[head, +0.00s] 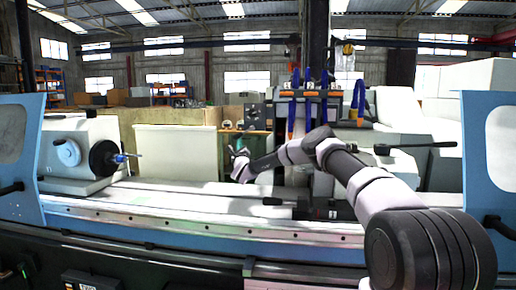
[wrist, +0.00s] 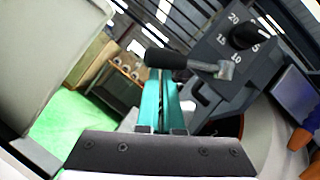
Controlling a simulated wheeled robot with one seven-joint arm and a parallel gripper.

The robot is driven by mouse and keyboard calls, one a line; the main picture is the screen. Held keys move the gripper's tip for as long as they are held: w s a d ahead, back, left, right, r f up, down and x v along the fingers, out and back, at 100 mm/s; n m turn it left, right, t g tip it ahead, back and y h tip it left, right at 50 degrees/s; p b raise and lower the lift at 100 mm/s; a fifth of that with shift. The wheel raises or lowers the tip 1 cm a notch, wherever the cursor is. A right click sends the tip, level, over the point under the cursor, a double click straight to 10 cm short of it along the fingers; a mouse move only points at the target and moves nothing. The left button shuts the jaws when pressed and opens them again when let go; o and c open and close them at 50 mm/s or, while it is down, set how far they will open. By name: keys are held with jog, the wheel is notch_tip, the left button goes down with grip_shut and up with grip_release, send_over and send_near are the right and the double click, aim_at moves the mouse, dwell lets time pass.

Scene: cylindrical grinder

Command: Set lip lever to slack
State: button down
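A lever with a black grip (wrist: 168,60) and a grey metal arm (wrist: 225,70) shows in the wrist view, beside a dark panel; it seems to be the lip lever. My gripper (wrist: 161,82) points up at it, its teal fingers close together with only a thin gap. The black grip lies across the picture just at the fingertips; whether they touch it I cannot tell. In the head view my gripper (head: 238,148) is small, above the machine bed at centre, and the lever is too small to make out.
The dark panel (wrist: 235,50) carries a black knob (wrist: 244,37) with a number scale. Blue and orange nozzles (head: 325,95) hang right of my gripper. A workhead with a handwheel (head: 104,158) stands at left. The long bed (head: 200,200) runs below my arm.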

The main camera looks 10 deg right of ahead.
jog(key=shift+s+a+r, duration=0.1)
jog(key=v, duration=1)
jog(key=shift+s+f, duration=0.2)
jog(key=shift+s, duration=0.1)
